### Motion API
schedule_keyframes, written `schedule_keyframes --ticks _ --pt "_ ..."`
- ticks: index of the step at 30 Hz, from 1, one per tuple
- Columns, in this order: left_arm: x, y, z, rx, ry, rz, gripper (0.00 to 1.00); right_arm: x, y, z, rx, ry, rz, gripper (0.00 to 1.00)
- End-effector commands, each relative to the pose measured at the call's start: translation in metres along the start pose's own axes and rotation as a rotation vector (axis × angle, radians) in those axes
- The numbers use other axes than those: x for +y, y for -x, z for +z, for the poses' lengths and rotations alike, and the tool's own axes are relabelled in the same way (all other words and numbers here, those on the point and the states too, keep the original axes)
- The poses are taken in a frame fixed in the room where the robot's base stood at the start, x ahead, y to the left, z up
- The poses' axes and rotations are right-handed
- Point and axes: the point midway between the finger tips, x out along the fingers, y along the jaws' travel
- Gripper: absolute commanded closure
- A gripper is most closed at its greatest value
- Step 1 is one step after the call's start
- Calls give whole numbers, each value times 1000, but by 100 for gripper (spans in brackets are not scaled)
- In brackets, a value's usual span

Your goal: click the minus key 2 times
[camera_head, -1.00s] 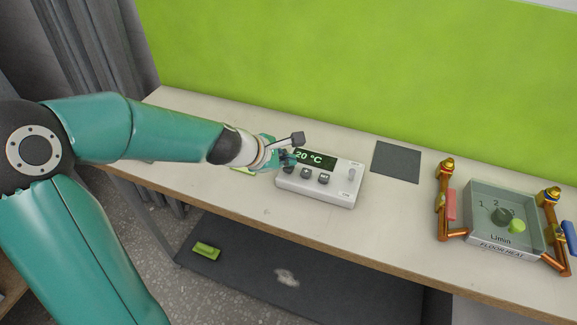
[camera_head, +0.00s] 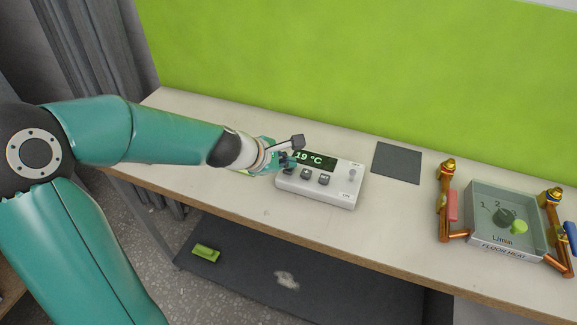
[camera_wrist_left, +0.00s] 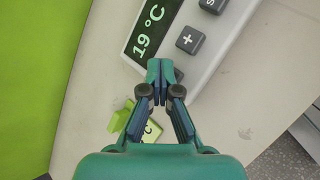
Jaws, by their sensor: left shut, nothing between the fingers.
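The white control unit (camera_head: 330,190) lies on the bench, and its dark display (camera_head: 317,160) reads 19 °C. The display also shows in the left wrist view (camera_wrist_left: 149,30). The plus key (camera_wrist_left: 190,40) and the SET key (camera_head: 323,180) are in sight. The minus key is hidden behind my left fingertips, on the far side of the plus key from SET. My left gripper (camera_head: 289,160) is shut and empty, its tips (camera_wrist_left: 160,68) over the unit's left end at the minus key's place. Whether they touch the key I cannot tell. My right gripper is out of view.
A toggle (camera_head: 351,174) with OFF and ON labels is on the unit's right end. A dark square plate (camera_head: 397,162) and a floor-heat box (camera_head: 480,238) with copper pipes stand to the right. A green object (camera_wrist_left: 122,116) lies beside the unit.

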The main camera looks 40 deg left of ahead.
Motion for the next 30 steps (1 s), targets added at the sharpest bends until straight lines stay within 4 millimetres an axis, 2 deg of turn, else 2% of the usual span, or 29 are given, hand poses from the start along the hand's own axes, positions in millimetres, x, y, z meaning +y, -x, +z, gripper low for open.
schedule_keyframes --ticks 9,23,30 --pt "8 12 8 0 0 -1 100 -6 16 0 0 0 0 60" --pt "10 14 10 0 0 0 100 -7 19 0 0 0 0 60" --pt "21 29 21 0 0 0 100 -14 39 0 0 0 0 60"
